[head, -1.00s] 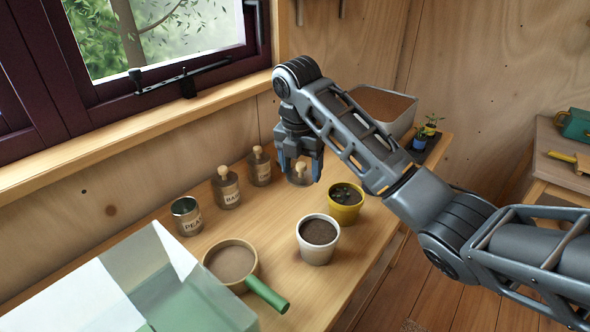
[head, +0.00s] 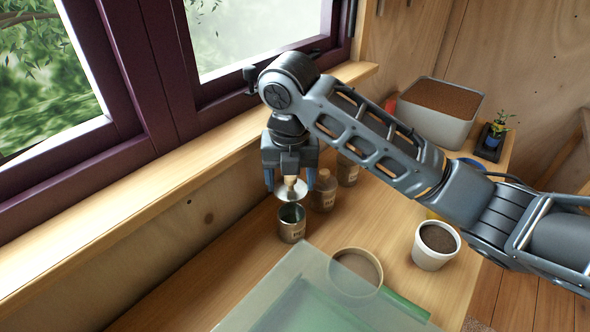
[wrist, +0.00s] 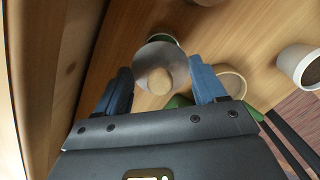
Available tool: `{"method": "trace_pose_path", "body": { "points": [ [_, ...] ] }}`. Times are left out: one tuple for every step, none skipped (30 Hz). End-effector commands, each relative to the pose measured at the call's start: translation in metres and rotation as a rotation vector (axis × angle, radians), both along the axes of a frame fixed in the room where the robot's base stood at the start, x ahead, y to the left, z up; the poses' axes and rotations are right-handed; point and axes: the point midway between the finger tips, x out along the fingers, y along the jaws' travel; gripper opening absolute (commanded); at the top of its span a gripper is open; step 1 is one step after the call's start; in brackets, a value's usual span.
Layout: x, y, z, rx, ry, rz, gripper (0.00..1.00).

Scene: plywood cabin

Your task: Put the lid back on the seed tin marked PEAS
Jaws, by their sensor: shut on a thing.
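The open PEAS tin (head: 291,229), a small metal cylinder with a pale label, stands upright on the bench below the window. Its label is only partly legible. My gripper (head: 290,183) points down above it, shut on the wooden knob of a round metal lid (head: 289,196). The lid hangs a little above the tin's mouth, apart from it as far as I can tell. In the wrist view the lid (wrist: 150,62) sits between the blue fingers and hides most of the tin, whose rim (wrist: 163,37) shows behind.
A round sieve (head: 378,262) lies to the front right, partly behind a translucent green box (head: 300,300). A white soil pot (head: 436,246) stands further right. Bare bench lies left of the tin.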

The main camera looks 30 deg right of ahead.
Motion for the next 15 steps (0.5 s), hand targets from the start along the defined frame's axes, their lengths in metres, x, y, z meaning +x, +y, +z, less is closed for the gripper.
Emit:
{"method": "trace_pose_path", "body": {
  "points": [
    [0.000, 0.000, -0.003, 0.000, 0.001, 0.000, 0.42],
    [0.000, 0.000, -0.004, 0.000, 0.001, 0.000, 0.42],
    [0.000, 0.000, -0.006, 0.000, 0.001, 0.000, 0.42],
    [0.000, 0.000, -0.008, 0.000, 0.001, -0.001, 0.42],
    [0.000, 0.000, -0.009, 0.000, 0.001, -0.001, 0.42],
    [0.000, 0.000, -0.012, 0.000, 0.001, -0.001, 0.42],
    [0.000, 0.000, -0.015, 0.000, 0.002, -0.001, 0.42],
    [0.000, 0.000, -0.017, 0.000, 0.002, -0.001, 0.42],
    [0.000, 0.000, -0.020, 0.000, 0.002, -0.001, 0.42],
    [0.000, 0.000, -0.023, 0.000, 0.002, -0.001, 0.42],
    [0.000, 0.000, -0.027, 0.000, 0.002, -0.001, 0.42],
    [0.000, 0.000, -0.031, 0.000, 0.002, -0.001, 0.42],
    [0.000, 0.000, -0.033, 0.000, 0.002, -0.001, 0.42],
    [0.000, 0.000, -0.036, 0.000, 0.002, -0.001, 0.42],
    [0.000, 0.000, -0.040, 0.001, 0.002, -0.001, 0.42]
  ]
}}
